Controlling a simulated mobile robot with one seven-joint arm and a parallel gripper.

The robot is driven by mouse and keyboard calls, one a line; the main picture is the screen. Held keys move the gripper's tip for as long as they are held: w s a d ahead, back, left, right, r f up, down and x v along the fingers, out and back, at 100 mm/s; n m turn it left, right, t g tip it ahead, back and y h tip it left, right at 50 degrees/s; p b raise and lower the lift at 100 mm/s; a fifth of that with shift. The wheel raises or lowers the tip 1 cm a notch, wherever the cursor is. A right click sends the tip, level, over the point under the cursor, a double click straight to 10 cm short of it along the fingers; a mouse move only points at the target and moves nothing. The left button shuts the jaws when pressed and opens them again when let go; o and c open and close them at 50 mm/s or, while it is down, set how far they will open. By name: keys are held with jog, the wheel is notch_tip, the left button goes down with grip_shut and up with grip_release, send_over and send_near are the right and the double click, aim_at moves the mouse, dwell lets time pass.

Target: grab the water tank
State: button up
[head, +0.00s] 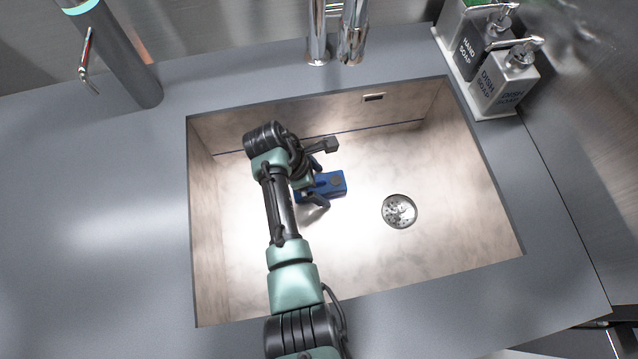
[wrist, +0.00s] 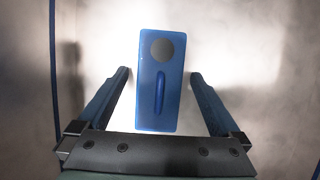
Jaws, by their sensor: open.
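The water tank is a blue block with a round grey cap and a raised blue ridge. In the head view the water tank (head: 331,185) lies in the sink, partly hidden by my gripper (head: 318,183). In the wrist view the water tank (wrist: 161,90) lies between and a little beyond the fingers of my gripper (wrist: 158,75). The fingers are open, one on each side of it, with a gap on both sides. I see no contact between the fingers and the tank.
The sink (head: 345,255) has walls around the tank and a round drain (head: 399,211) to its right. A faucet (head: 338,30) stands behind the sink. Soap dispensers (head: 505,75) stand in a holder at the back right. A dark cylinder (head: 118,50) stands at the back left.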

jog(key=shift+c, duration=0.2)
grip_shut()
